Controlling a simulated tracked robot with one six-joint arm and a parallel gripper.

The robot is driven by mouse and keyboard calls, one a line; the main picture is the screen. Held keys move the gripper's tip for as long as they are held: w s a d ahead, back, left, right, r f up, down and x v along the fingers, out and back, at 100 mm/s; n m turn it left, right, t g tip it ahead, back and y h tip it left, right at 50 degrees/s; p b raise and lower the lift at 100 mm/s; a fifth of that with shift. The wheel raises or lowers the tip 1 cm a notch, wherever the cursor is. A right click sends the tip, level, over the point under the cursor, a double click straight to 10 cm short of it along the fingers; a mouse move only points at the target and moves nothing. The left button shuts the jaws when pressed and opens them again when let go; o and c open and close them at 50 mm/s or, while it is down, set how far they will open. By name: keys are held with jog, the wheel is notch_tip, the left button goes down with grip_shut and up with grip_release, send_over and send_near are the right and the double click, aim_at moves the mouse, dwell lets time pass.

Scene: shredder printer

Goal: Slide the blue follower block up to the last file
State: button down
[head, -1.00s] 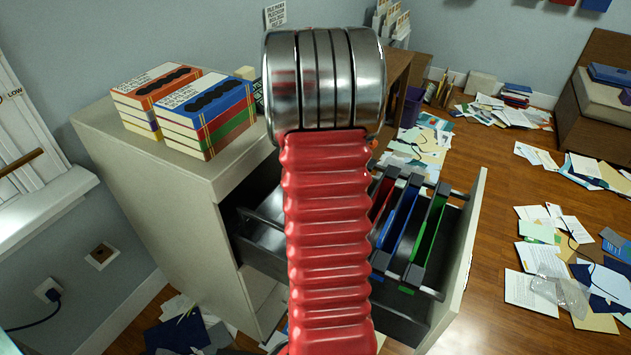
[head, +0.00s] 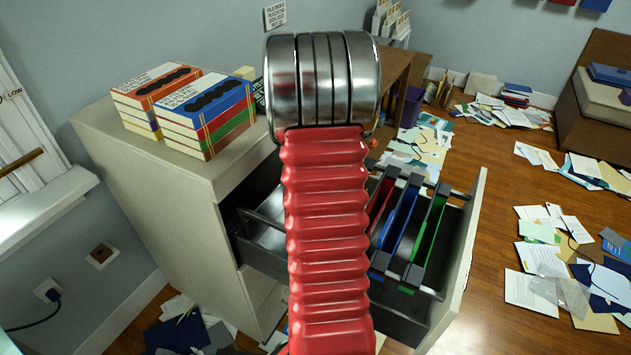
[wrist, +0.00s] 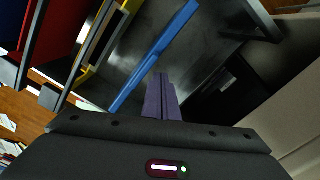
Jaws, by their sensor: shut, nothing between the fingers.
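The blue follower block (wrist: 156,55) shows in the wrist view as a long thin blue bar lying diagonally across the open drawer. The yellow file (wrist: 92,62) is the file nearest to it, on its left, with a gap between them. My gripper (wrist: 160,80) has its purple fingers shut and empty. The fingertips are close to the right side of the blue bar; I cannot tell whether they touch it. In the head view my arm hides the gripper, the follower block and the yellow file. The red (head: 381,196), blue (head: 400,214) and green (head: 428,232) files show there.
The drawer's side rail (head: 437,187) and front panel (head: 465,240) bound the files. Books (head: 205,118) stand on the cabinet top (head: 225,165) at left. Papers (head: 540,270) are scattered on the floor at right. In the wrist view, bare dark drawer floor lies right of the blue bar.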

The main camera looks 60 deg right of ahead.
jog(key=shift+f, duration=0.55)
jog(key=shift+s+d, duration=0.15)
jog(key=shift+s, duration=1.1)
jog(key=shift+s+d, duration=0.1)
jog(key=shift+s, duration=1.15)
jog(key=shift+w, duration=0.3)
jog(key=shift+w, duration=0.3)
jog(key=shift+r, duration=0.1)
dwell(0.3)
notch_tip(320, 180, up, 9)
dwell(1.4)
jog(key=shift+w, duration=0.1)
dwell(0.5)
